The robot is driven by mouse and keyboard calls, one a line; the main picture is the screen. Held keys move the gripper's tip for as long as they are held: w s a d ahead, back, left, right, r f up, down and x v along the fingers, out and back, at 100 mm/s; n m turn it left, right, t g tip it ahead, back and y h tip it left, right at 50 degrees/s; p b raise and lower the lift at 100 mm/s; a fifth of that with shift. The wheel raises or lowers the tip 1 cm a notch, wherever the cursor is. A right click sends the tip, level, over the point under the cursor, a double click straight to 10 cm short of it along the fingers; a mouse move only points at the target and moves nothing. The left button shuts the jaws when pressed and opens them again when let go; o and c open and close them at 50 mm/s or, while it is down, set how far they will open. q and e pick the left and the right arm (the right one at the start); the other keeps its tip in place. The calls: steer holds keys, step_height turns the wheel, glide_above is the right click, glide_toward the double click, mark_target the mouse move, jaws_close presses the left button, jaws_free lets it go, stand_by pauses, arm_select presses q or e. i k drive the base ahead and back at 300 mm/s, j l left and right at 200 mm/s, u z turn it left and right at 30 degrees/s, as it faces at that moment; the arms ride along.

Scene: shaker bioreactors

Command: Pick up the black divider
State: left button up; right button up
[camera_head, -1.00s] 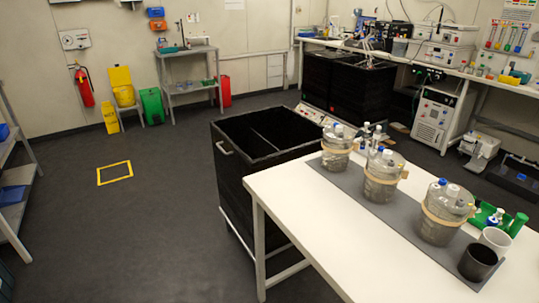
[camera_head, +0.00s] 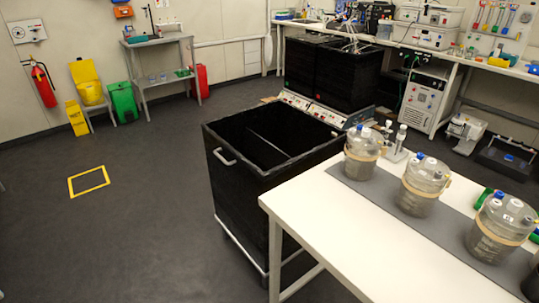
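An open black cart (camera_head: 228,190) with a silver handle stands left of the white table. A thin dark panel with a pale top edge, which looks like the black divider (camera_head: 266,143), runs across the inside of the cart. Its lower part is hidden by the cart's walls and the dark interior. Neither my left nor my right gripper is in view.
The white table (camera_head: 310,208) carries a grey mat with several lidded bioreactor vessels, one of them here (camera_head: 362,152). Black shaker boxes (camera_head: 345,78) stand behind the cart. The floor left of the cart is clear around a yellow marked square (camera_head: 89,181).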

mark_target(271, 157)
steer(key=i+j, duration=0.25)
steer(key=i+j+z, duration=0.15)
steer(key=j, duration=0.25)
steer(key=i+j, duration=0.25)
steer(key=j, duration=0.15)
steer(key=i+j+z, duration=0.1)
steer(key=i+j, duration=0.15)
steer(key=i+j+z, duration=0.1)
steer(key=j, duration=0.4)
steer(key=i+j, duration=0.25)
steer(key=i+j+z, duration=0.1)
steer(key=j, duration=0.4)
steer(key=i, duration=0.1)
